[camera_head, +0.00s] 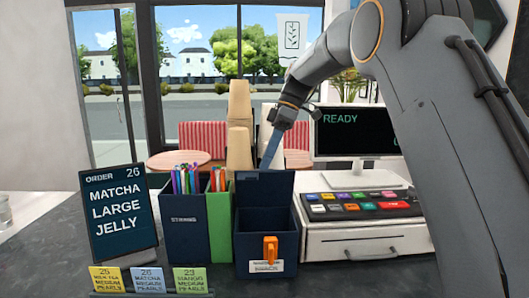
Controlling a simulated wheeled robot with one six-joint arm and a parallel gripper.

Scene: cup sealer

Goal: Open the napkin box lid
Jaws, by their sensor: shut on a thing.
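The napkin box (247,245) is a dark blue open-topped box on the dark counter, with a small white label on its front that is too small to read surely. Its lid (265,190) stands upright at the back of the box, so the dark inside shows. An orange handle-like piece (270,250) sits at the box's front. My gripper (267,164) reaches down from the upper right, its narrow fingers meeting the lid's top edge. It is shut on the lid; the exact grip is partly hidden behind the lid.
A straw holder (188,235) and a green holder (220,228) stand close on the box's left. A cash register (350,225) with a screen (355,131) stands close on its right. Stacked cups (239,110) rise behind. An order sign (117,212) and small cards (147,280) are at left.

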